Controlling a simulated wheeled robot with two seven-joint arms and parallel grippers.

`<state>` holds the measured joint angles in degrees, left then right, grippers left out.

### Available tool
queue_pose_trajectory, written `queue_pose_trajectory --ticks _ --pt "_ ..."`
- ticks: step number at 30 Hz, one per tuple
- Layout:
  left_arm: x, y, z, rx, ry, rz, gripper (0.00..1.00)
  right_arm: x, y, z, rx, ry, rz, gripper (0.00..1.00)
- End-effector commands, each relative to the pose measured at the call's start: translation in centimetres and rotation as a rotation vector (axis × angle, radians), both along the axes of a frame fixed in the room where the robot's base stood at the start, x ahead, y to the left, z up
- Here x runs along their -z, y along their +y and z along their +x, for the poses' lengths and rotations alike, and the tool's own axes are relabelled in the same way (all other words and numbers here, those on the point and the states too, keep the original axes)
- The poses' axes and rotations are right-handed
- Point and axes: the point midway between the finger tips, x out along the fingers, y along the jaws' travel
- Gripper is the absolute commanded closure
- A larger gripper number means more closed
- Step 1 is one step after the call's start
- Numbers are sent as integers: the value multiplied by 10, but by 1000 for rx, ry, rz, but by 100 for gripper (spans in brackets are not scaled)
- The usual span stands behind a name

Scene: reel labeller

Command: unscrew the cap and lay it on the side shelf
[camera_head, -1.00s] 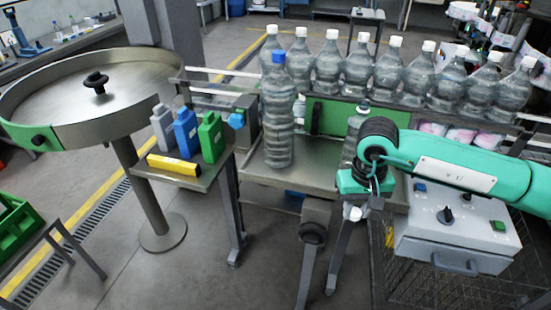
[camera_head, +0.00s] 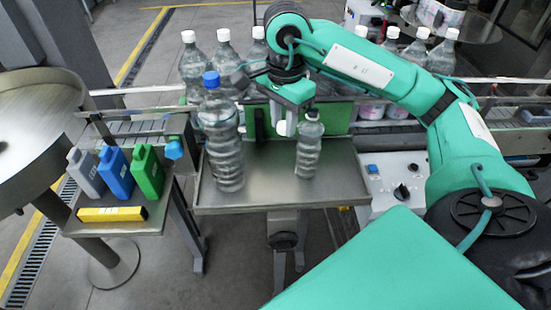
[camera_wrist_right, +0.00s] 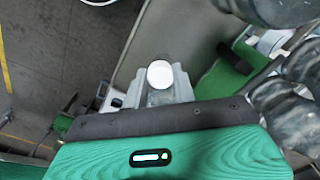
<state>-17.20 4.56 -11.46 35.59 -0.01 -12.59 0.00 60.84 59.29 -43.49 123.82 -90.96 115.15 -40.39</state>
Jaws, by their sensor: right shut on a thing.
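My right gripper (camera_head: 286,125) is above the steel table, between the tall blue-capped bottle (camera_head: 222,150) and the small clear bottle (camera_head: 309,158). It is shut on a round white cap, seen end-on between the grey fingers in the right wrist view (camera_wrist_right: 160,74). In the head view the cap is small and partly hidden at the fingertips. Both bottles stand upright. The small bottle's top looks grey, with no white cap visible. The side shelf (camera_head: 85,228) is at the left. My left gripper is out of view.
A row of white-capped bottles (camera_head: 190,65) stands behind the table. A control box (camera_head: 400,180) is at right. The table's front is clear.

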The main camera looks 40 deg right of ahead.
Motion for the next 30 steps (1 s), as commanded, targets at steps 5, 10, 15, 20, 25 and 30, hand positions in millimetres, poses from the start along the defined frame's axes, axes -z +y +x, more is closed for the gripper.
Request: queue_pose_trajectory --ticks 5,10,15,20,25,30 --pt "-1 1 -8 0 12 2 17 19 0 -1 4 6 0 100" --pt "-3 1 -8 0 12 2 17 39 0 -1 3 5 1 100" --pt "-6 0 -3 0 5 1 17 60 0 -1 2 6 1 100" --pt "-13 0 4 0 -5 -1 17 83 0 -2 2 7 1 100" --pt "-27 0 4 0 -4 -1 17 113 0 -2 3 7 0 100" --pt "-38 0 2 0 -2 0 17 142 0 -2 3 6 0 100"
